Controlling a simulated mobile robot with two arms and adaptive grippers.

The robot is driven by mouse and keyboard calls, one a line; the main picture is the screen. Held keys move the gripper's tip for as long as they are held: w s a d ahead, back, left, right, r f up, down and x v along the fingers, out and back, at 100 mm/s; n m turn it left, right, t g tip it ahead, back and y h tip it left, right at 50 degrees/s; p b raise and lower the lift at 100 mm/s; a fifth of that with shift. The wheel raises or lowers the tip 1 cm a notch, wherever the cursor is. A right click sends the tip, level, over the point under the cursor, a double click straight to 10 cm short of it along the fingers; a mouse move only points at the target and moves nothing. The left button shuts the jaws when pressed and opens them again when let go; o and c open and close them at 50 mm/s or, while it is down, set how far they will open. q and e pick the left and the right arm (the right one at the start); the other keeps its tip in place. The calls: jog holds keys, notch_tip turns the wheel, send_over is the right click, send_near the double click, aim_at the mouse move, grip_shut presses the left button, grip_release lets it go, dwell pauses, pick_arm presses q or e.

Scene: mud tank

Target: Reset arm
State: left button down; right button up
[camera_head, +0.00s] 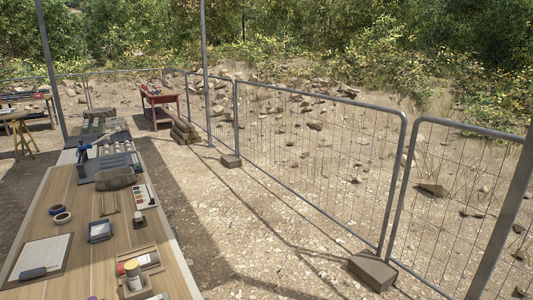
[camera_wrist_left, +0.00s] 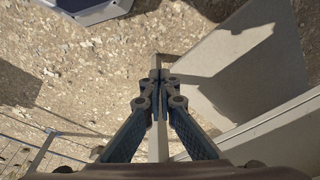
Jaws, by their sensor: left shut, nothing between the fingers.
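My left gripper (camera_wrist_left: 158,80) shows in the left wrist view, shut, with its fingertips together and nothing between them. It hangs over sandy ground, beside large pale panels on the right of that view. Neither of my grippers is in the head view. My right gripper shows in neither view.
In the head view a long wooden table (camera_head: 85,205) runs along the left, bearing tape rolls, a clipboard, trays and tools. A wire fence (camera_head: 310,150) with block feet (camera_head: 372,270) stands on the right. A red table (camera_head: 160,100) is farther back. Gravel between table and fence is clear.

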pick_arm(q)
jog(key=s+a+f+g+b, duration=0.1)
jog(key=s+a+f+b, duration=0.2)
jog(key=s+f, duration=1.5)
notch_tip(320, 180, down, 4)
jog(key=shift+f, duration=0.15)
jog(key=shift+s+a, duration=0.1)
